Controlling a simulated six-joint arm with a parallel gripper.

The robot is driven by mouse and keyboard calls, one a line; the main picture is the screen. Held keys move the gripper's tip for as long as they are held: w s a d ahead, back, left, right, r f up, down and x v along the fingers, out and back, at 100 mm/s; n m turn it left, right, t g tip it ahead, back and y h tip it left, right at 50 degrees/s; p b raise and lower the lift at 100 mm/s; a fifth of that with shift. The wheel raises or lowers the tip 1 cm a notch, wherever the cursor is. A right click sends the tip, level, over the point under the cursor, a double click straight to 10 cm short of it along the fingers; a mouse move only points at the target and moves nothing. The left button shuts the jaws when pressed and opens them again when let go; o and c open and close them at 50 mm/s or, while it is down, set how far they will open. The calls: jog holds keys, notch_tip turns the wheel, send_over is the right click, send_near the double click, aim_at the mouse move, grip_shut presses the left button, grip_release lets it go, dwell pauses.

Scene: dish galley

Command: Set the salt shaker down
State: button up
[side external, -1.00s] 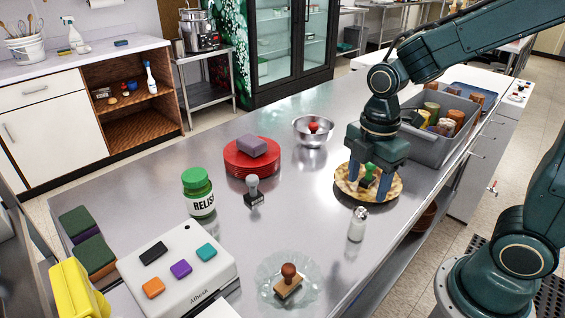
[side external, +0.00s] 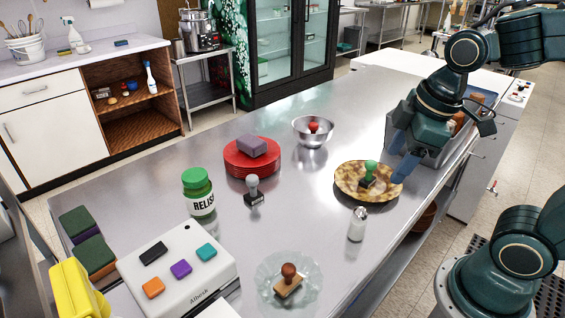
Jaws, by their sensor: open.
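The salt shaker (side external: 357,224) stands upright on the steel counter (side external: 310,200), with clear glass, white contents and a metal top. It is just in front of a mottled tan plate (side external: 345,190). A green-handled stamp (side external: 369,173) stands on that plate.
A grey bin (side external: 440,158) with several jars stands behind my gripper. A metal bowl (side external: 313,135), red plates (side external: 250,170), a grey-handled stamp (side external: 254,190), a relish jar (side external: 199,192) and a glass dish (side external: 265,290) with a stamp stand around the counter. The middle is clear.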

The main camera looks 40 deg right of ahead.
jog(key=shift+s+d+r+m+t, duration=0.1)
jog(key=shift+s+r+m+t, duration=0.45)
jog(key=shift+m, duration=0.6)
jog(key=shift+s+d+r+m+t, duration=0.1)
jog(key=shift+s+r+m+t, duration=0.15)
jog(key=shift+s+r+m, duration=0.55)
jog(key=shift+s+r+m+t, duration=0.35)
jog(key=shift+s+m, duration=0.55)
jog(key=shift+m, duration=0.55)
